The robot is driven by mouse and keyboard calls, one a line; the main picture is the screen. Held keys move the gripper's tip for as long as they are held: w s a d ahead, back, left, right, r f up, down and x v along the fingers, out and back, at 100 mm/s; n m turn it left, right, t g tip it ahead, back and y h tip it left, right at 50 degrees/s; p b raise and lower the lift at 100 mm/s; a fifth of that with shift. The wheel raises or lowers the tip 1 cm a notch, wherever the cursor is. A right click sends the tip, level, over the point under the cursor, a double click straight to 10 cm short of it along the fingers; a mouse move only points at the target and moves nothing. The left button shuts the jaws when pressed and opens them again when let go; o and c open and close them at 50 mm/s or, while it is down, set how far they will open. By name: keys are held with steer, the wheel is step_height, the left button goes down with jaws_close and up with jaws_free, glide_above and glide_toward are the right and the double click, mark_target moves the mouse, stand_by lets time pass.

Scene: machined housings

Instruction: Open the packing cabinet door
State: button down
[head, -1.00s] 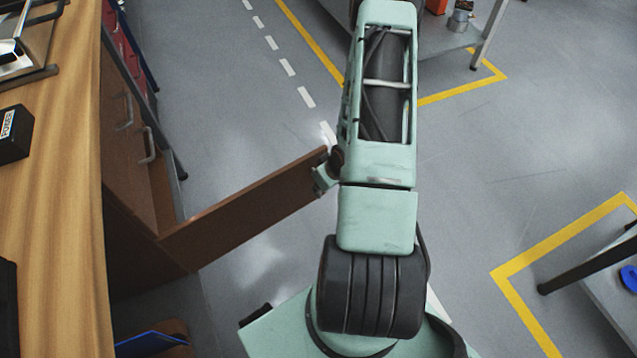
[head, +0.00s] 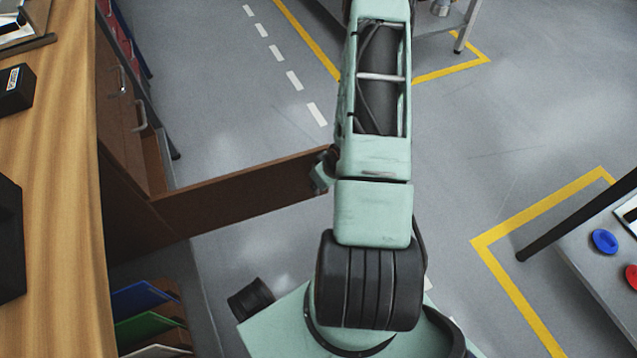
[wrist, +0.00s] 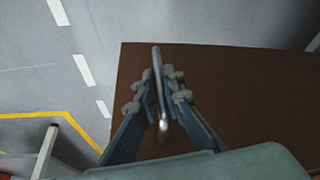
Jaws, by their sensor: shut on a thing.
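The brown cabinet door (head: 245,190) stands swung well out from the wooden cabinet under the worktop, with its hinged side at the left. In the wrist view its broad brown face (wrist: 245,110) fills the right. A metal bar handle (wrist: 156,62) runs along the door near its free edge. My gripper (wrist: 162,88) is shut on the handle, one finger on each side of it. In the head view my gripper (head: 322,172) is at the door's far end, partly hidden by my arm.
Blue and green files (head: 145,310) stand in the opened cabinet. A closed cabinet front with handles (head: 122,115) lies beyond the door. A grey table (head: 590,250) with coloured discs is at the right. Grey floor (head: 240,90) beyond the door is clear.

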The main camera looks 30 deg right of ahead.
steer(key=shift+s+a, duration=0.25)
steer(key=shift+a, duration=0.05)
steer(key=c, duration=2)
jaws_free()
steer(key=shift+c, duration=0.2)
steer(key=shift+d, duration=0.1)
steer(key=v, duration=1.2)
